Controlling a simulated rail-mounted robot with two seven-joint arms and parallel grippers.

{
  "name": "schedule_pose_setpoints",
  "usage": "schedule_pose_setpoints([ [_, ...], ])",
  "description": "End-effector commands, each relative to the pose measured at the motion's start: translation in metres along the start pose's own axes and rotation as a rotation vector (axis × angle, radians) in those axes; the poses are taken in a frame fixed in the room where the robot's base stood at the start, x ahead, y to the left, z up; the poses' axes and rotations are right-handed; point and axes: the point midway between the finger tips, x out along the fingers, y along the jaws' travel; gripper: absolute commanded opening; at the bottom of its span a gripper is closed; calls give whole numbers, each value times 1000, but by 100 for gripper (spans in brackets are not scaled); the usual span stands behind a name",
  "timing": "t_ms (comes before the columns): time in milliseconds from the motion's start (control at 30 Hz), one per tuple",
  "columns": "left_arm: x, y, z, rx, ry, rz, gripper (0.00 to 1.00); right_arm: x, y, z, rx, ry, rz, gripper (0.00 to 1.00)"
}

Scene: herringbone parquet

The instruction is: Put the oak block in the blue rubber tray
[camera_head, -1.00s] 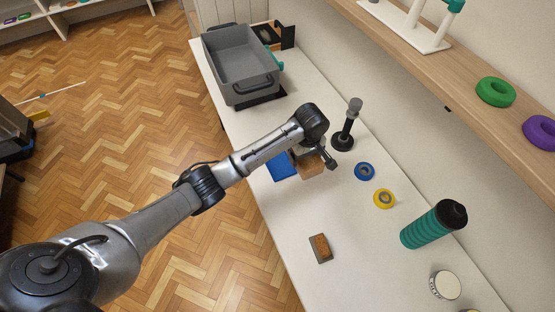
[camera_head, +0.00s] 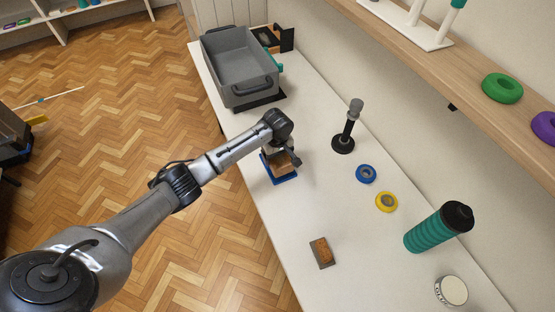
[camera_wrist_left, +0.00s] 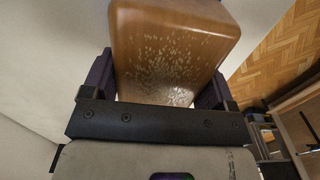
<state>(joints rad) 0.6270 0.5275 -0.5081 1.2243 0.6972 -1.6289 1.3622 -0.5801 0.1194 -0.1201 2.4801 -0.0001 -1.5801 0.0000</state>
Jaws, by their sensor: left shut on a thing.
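My left gripper (camera_head: 291,160) is shut on the oak block (camera_head: 284,166), a brown wooden block. In the head view the block is over the blue rubber tray (camera_head: 284,180), whose near and side edges show around it. I cannot tell whether the block touches the tray. In the left wrist view the block (camera_wrist_left: 172,50) fills the space between the two dark fingers. My wrist hides part of the tray. My right gripper is not in view.
A grey bin (camera_head: 240,65) stands at the far end of the white table. A black post (camera_head: 347,130) stands right of the tray.

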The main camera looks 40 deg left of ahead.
Motion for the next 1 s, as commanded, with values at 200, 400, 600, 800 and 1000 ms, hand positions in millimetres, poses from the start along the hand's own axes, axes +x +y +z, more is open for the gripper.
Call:
schedule_pose_setpoints([
  [200, 22, 0, 0, 1, 0, 2, 47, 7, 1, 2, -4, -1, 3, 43],
  [400, 21, 0, 0, 1, 1, 2, 47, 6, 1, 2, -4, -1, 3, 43],
  [600, 25, 0, 0, 1, 0, 0, 83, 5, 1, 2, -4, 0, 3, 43],
  [800, 25, 0, 0, 1, 0, 0, 100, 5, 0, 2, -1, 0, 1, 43],
  [1000, 24, 0, 0, 1, 1, 0, 100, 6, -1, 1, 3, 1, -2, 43],
])
